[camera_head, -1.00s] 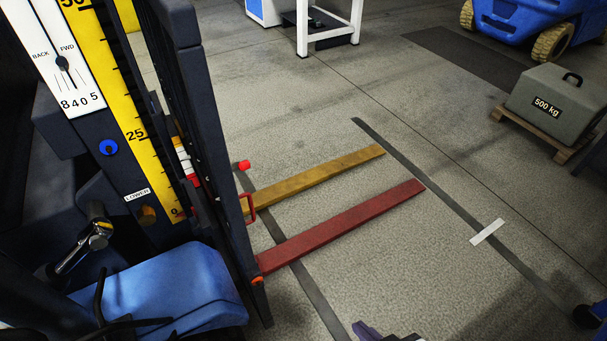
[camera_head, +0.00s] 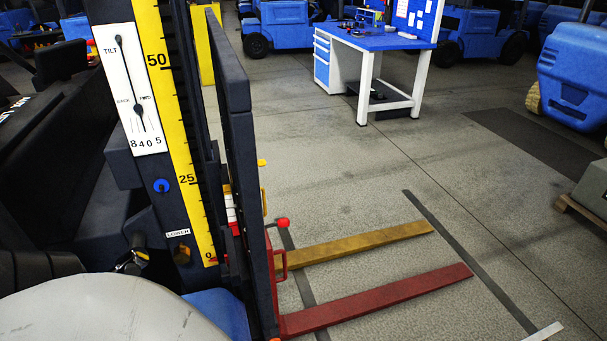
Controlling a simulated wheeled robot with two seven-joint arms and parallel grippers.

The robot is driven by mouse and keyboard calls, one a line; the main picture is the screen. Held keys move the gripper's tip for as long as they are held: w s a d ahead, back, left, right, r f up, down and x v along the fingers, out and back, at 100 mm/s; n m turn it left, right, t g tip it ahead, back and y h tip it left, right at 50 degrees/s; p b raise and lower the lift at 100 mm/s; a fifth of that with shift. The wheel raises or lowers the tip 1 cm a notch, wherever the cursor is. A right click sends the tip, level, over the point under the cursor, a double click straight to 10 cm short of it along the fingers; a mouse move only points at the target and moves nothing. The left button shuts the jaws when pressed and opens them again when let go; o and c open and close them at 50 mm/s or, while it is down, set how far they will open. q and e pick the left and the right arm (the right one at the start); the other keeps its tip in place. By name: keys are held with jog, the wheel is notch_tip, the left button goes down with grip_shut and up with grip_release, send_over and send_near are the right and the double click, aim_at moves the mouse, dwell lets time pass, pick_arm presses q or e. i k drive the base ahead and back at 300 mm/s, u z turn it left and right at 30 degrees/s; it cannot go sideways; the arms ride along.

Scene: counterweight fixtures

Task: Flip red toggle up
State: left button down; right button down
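A small red knob (camera_head: 283,222) sticks out beside the dark mast of the forklift-like machine, just above the base of the forks. It is the red part most like a toggle, but I cannot tell whether it is one or which way it is set. A red bracket (camera_head: 281,262) sits just below it. Neither of my grippers shows in this view. A pale rounded shape (camera_head: 95,312) fills the bottom left corner and seems to be part of my arm.
A yellow fork (camera_head: 355,244) and a red fork (camera_head: 380,298) reach out low over the floor. A yellow scale (camera_head: 182,130) and a white tilt gauge (camera_head: 130,90) stand at left. A blue-topped workbench (camera_head: 375,40) is at the back. Open floor lies between.

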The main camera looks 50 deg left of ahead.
aim_at(285, 223)
jog(key=i, duration=0.75)
jog(key=z, duration=0.4)
jog(key=i, duration=0.7)
jog(key=z, duration=1.4)
jog(key=i, duration=0.2)
jog(key=u, duration=3.45)
